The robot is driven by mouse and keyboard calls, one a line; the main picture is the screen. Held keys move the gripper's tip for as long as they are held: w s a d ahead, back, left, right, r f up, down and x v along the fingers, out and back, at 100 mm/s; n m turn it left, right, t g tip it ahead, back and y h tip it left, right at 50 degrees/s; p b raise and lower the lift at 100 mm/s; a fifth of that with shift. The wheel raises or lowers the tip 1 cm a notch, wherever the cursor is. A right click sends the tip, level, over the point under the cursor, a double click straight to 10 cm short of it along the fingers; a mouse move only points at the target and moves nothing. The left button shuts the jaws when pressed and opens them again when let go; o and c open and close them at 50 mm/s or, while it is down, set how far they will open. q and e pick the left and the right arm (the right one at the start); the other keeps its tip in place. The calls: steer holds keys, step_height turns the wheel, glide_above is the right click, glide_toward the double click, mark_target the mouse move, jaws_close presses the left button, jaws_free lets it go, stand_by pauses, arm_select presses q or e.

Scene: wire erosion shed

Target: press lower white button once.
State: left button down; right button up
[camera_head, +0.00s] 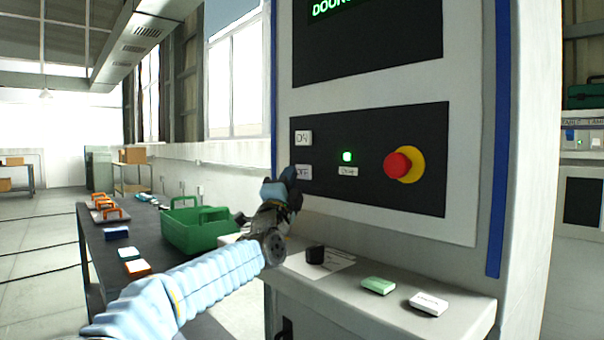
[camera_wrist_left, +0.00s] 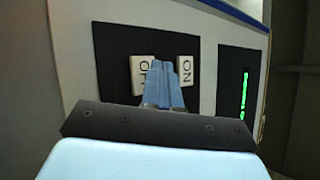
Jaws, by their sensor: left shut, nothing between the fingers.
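The lower white button (camera_head: 302,171), marked OFF, is on the black control panel of the grey machine, directly below the white ON button (camera_head: 303,138). My left gripper (camera_head: 289,177) is shut and empty, with its tips in front of the lower button's left edge. In the left wrist view the shut blue fingers (camera_wrist_left: 163,80) point at the panel between the OFF button (camera_wrist_left: 141,72) and the ON button (camera_wrist_left: 185,70), covering part of the OFF button. I cannot tell whether the tips touch it. My right gripper is not in view.
A red emergency knob (camera_head: 398,165) on a yellow ring and a lit green lamp (camera_head: 347,157) are on the same panel. A green basket (camera_head: 195,232) stands on the table at left.

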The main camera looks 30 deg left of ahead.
arm_select(q)
steer(key=shift+w+d, duration=0.15)
steer(key=shift+w, duration=0.25)
steer(key=shift+w+d+p, duration=0.15)
steer(key=shift+w+p, duration=0.2)
stand_by(0.7)
steer(key=shift+s, duration=0.15)
steer(key=shift+s+a+b, duration=0.25)
steer(key=shift+s+b, duration=0.35)
